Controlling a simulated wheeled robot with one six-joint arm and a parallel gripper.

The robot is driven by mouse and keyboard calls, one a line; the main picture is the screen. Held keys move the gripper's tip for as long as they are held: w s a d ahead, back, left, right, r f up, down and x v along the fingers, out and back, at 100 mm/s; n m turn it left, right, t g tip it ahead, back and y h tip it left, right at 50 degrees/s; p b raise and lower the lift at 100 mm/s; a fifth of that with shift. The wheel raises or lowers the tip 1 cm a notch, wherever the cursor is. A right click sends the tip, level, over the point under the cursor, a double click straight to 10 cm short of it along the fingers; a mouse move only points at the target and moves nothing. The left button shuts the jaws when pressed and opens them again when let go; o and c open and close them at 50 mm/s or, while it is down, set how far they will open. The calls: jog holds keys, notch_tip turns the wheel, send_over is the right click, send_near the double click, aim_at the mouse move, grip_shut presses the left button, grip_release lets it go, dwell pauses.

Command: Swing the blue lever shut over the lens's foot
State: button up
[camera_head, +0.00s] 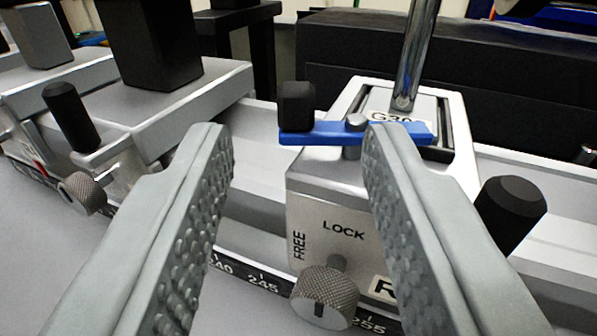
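The blue lever (325,134) lies across the top front of a silver carrier block (333,208), pivoting on a small metal pin. Its black knob (296,105) stands at the lever's left end, out past the block's left edge. The lens's foot (374,98), a pale plate marked "G30", sits on the block behind the lever with a chrome post (414,50) rising from it. The lens itself is out of view. My gripper (294,135) is open and empty, its fingers on either side of the knob and nearer the camera. The right finger hides part of the block.
A knurled knob (325,297) sits low on the block's front, by "LOCK" and "FREE" marks. A scaled rail (263,281) runs below. A black knob (510,205) sticks out at right. Other carriers with black blocks (152,42) stand at left. A dark box (500,90) lies behind.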

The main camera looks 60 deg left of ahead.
jog(key=v, duration=1.2)
jog(key=shift+s+d, duration=0.1)
jog(key=shift+d, duration=0.05)
notch_tip(320, 180, up, 6)
jog(key=w+a+g+h, duration=0.1)
jog(key=a+g+h, duration=0.1)
jog(key=h, duration=0.1)
send_near(295, 90)
jog(key=shift+g+h, duration=0.3)
jog(key=shift+h, duration=0.1)
jog(key=x, duration=0.9)
jog(key=shift+w+a+r, duration=0.1)
jog(key=shift+a+r, duration=0.05)
jog(key=shift+r, duration=0.25)
jog(key=shift+c, duration=0.5)
grip_shut()
